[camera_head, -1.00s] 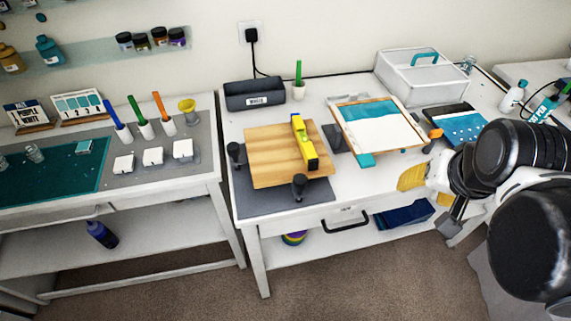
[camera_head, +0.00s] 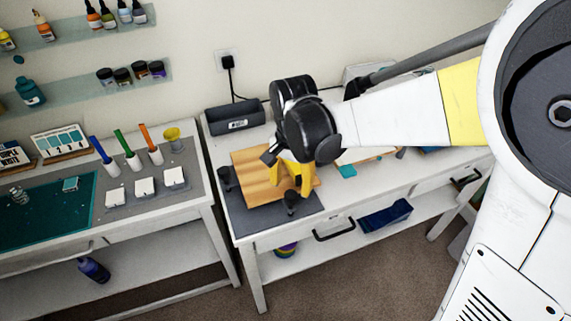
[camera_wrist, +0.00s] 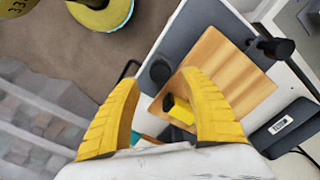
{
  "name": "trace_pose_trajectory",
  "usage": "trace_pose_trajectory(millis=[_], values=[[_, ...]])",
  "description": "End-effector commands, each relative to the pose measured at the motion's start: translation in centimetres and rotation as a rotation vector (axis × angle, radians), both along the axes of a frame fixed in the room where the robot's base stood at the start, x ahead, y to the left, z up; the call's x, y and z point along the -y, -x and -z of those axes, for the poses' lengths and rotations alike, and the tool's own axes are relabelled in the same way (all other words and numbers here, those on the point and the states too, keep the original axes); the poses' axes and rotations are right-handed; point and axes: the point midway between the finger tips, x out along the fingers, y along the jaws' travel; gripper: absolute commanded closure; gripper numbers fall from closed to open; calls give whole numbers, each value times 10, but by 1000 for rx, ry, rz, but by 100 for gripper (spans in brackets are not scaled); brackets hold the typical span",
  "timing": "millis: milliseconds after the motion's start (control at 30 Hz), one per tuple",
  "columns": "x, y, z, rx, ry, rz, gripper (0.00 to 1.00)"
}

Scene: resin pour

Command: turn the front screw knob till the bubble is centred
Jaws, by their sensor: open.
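The wooden board (camera_head: 252,183) lies over a dark grey mat (camera_head: 262,219) on the white table. The front screw knob (camera_head: 290,201) is black and stands at the board's front edge; it also shows in the wrist view (camera_wrist: 160,71). A second black knob (camera_head: 225,179) stands at the left edge, also in the wrist view (camera_wrist: 276,47). My gripper (camera_head: 291,188) is open, its yellow fingers above the board close to the front knob. In the wrist view the knob appears between the fingertips, apparently untouched. The yellow level (camera_wrist: 180,110) is partly hidden by a finger; its bubble cannot be seen.
A dark box (camera_head: 235,117) stands behind the board. A drawer handle (camera_head: 334,231) sticks out of the table front. The left table holds cups with coloured sticks (camera_head: 131,155) and several white blocks. My arm hides much of the table's right side.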

Motion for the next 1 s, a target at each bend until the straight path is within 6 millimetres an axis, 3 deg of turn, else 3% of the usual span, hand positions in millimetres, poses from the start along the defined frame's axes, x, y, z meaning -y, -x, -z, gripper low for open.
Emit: trace_pose_trajectory(millis=[100,300,667,833,1000], values=[[0,0,25,0,0,0,47],[0,0,47,1,0,-1,47],[0,0,51,1,0,-1,48],[0,0,50,1,0,-1,100],[0,0,50,1,0,-4,100]])
